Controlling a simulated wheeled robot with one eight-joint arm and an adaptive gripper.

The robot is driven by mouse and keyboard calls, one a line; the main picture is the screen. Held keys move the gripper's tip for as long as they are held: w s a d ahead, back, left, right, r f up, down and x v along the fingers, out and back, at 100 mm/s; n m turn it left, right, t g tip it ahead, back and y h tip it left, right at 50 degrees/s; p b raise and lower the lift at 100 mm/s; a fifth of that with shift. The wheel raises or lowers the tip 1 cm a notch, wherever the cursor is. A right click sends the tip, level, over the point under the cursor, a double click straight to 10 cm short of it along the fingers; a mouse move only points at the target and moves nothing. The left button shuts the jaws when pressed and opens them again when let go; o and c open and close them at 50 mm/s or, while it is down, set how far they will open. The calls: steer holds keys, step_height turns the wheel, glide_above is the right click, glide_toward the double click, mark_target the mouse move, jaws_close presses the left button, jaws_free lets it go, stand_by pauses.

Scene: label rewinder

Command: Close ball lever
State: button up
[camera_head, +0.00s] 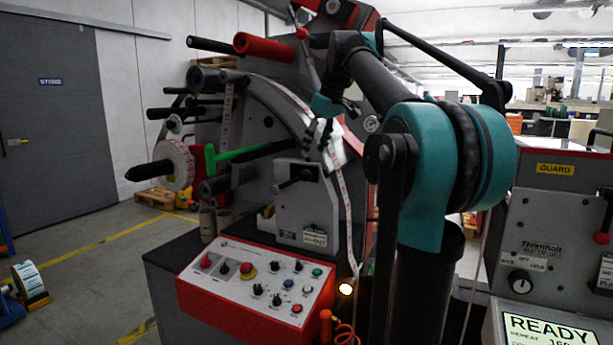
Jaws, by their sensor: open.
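A thin grey lever (310,62) with a small dark reddish ball at its upper end stands at the top of the label rewinder, left of my arm. It looks like the ball lever, and it leans slightly. My gripper (320,134) is below it, in front of the rewinder's grey plate, by the white label web (335,157). Its dark fingers are small in view and open, with nothing seen between them. The gripper appears apart from the lever. My arm hides part of the rewinder behind it and the lever's lower end is hard to make out.
A green-handled lever (245,153) and several black rollers project on the left. The red-edged control panel (262,287) is below. A grey machine with a red knob (601,238) and a READY screen (548,330) stands at right. Floor at left is mostly free.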

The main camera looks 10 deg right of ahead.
mark_target(306, 174)
steer(key=x, duration=1)
steer(key=shift+f, duration=0.1)
steer(key=shift+c, duration=0.4)
jaws_close()
